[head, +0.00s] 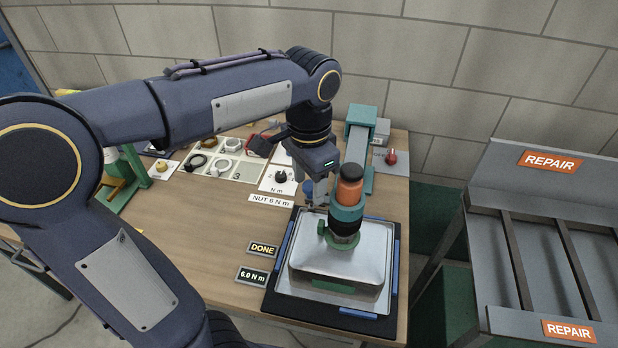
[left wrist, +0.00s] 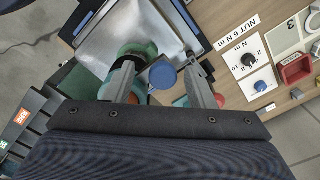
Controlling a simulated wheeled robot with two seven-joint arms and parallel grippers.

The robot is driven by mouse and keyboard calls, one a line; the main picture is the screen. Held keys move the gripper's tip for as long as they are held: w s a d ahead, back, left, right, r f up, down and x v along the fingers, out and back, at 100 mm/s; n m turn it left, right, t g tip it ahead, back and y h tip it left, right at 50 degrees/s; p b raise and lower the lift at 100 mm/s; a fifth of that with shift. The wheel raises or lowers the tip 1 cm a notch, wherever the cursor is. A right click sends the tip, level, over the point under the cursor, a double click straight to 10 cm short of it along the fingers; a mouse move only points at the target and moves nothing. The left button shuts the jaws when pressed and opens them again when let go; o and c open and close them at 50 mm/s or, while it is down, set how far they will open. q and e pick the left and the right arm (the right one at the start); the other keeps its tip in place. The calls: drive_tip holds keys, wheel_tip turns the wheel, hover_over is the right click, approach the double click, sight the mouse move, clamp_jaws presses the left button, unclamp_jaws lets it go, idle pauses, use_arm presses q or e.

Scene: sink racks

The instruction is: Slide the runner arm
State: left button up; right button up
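The runner arm (head: 361,147) is a grey bar reaching forward from a teal post at the back of the bench. Its front teal clamp holds an orange and black tool (head: 349,192) upright over a silver, box-like workpiece (head: 370,255). A blue round knob (head: 308,187) shows left of the tool, and also in the left wrist view (left wrist: 163,73). My left gripper (head: 321,196) is beside the tool's left side. In the left wrist view its fingers (left wrist: 161,68) are apart, with the blue knob seen between them and a gap on both sides. Contact cannot be told. My right gripper is out of view.
The workpiece sits on a dark mat (head: 272,302) with blue edge strips. Signs reading DONE (head: 262,249) and 6.0 N m (head: 252,276) lie left of it. A dial (head: 280,177) and parts tray (head: 216,168) are behind. A grey REPAIR rack (head: 548,235) stands right.

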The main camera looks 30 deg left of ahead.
use_arm(q)
wheel_tip(320, 180, up, 8)
drive_tip(key=shift+f, duration=0.1)
idle(0.4)
idle(0.4)
